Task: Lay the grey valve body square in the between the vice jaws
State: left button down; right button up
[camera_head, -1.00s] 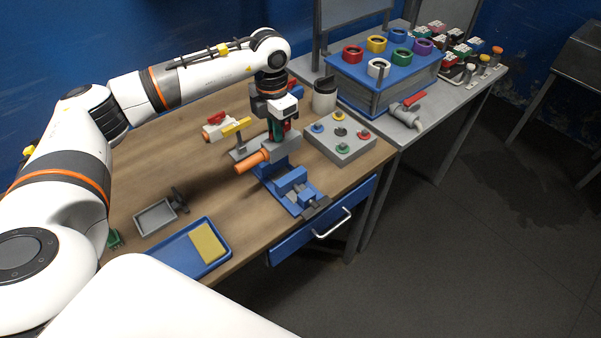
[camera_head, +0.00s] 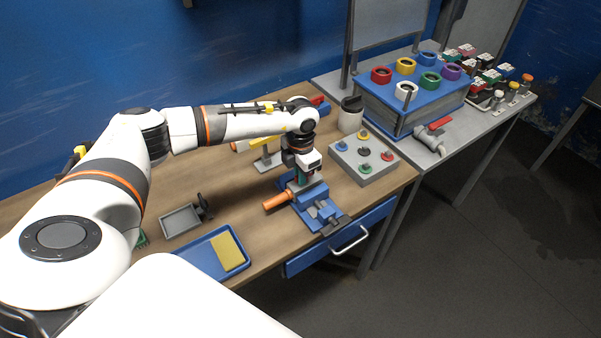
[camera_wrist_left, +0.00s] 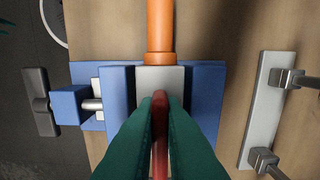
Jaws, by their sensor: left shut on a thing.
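The grey valve body (camera_wrist_left: 152,79) has an orange pipe end (camera_wrist_left: 159,28), which also shows in the head view (camera_head: 276,201), and a red handle (camera_wrist_left: 160,125). My left gripper (camera_wrist_left: 160,108), with green fingers, is shut on the red handle above the body. In the left wrist view the body sits between the two blue jaws of the vice (camera_wrist_left: 206,95) and looks square to them. Little or no gap shows at the sides. In the head view the gripper (camera_head: 303,183) is over the vice (camera_head: 323,217) and hides most of the body. My right gripper is not in view.
A grey box with coloured knobs (camera_head: 353,176) stands close right of the vice. A blue tray with a yellow pad (camera_head: 200,262) and a grey tray (camera_head: 180,221) lie to the left. A yellow-handled fitting (camera_head: 266,158) stands behind. The blue drawer (camera_head: 300,262) is below the table edge.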

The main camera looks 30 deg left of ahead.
pick_arm(q)
jog(key=c, duration=2)
grip_release()
jog(key=shift+f, duration=0.15)
jog(key=o, duration=0.5)
jog(key=shift+c, duration=0.2)
jog(key=shift+r, duration=0.3)
notch_tip(320, 180, up, 12)
jog(key=b, duration=0.3)
jog(key=shift+b, duration=0.35)
jog(key=shift+f, duration=0.1)
